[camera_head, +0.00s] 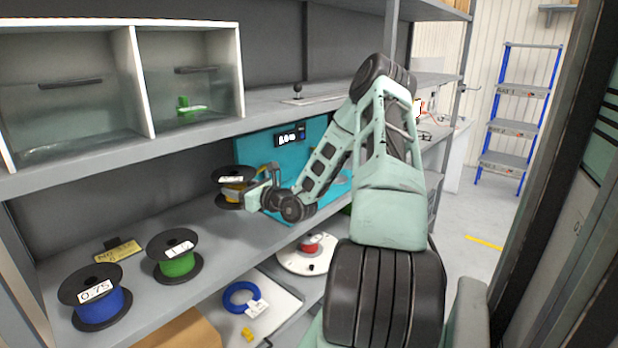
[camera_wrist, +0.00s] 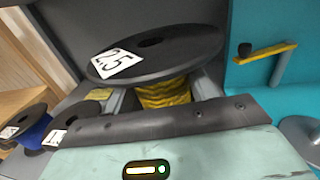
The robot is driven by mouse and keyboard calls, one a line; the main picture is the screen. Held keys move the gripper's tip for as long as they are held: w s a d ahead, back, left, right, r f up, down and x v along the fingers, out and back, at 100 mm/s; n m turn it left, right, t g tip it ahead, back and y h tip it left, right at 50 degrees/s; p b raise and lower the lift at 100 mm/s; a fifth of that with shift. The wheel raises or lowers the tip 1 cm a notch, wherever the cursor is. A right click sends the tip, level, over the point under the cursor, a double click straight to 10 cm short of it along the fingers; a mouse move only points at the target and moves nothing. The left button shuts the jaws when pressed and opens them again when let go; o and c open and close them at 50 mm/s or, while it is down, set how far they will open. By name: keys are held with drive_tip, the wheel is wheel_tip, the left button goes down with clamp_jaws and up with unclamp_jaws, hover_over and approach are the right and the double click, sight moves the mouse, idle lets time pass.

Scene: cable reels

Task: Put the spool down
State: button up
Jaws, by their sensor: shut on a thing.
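The spool (camera_head: 232,188) has black flanges and yellow wire. In the wrist view its top flange (camera_wrist: 155,52) bears a white "2.5" label, and the yellow winding (camera_wrist: 165,93) sits between my fingers. My gripper (camera_head: 250,186) is shut on the spool from the right, around its winding. The spool is roughly upright, over the back part of the grey shelf (camera_head: 215,240). Whether its lower flange touches the shelf cannot be told; the lower part is hidden in the wrist view.
A green spool (camera_head: 178,262) and a blue spool (camera_head: 95,300) marked 0.75 stand at left on the shelf. A yellow sign (camera_head: 118,252) lies behind them. A teal panel (camera_head: 284,150) with a small display stands just right of the spool. The shelf between green spool and gripper is clear.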

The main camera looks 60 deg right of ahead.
wheel_tip(320, 180, down, 9)
drive_tip(key=shift+f+p, duration=0.1)
drive_tip(key=shift+p, duration=1.15)
drive_tip(key=shift+f, duration=0.35)
drive_tip(key=shift+f, duration=0.1)
drive_tip(key=shift+f+b, duration=0.3)
drive_tip(key=shift+f, duration=0.25)
drive_tip(key=o, duration=1.5)
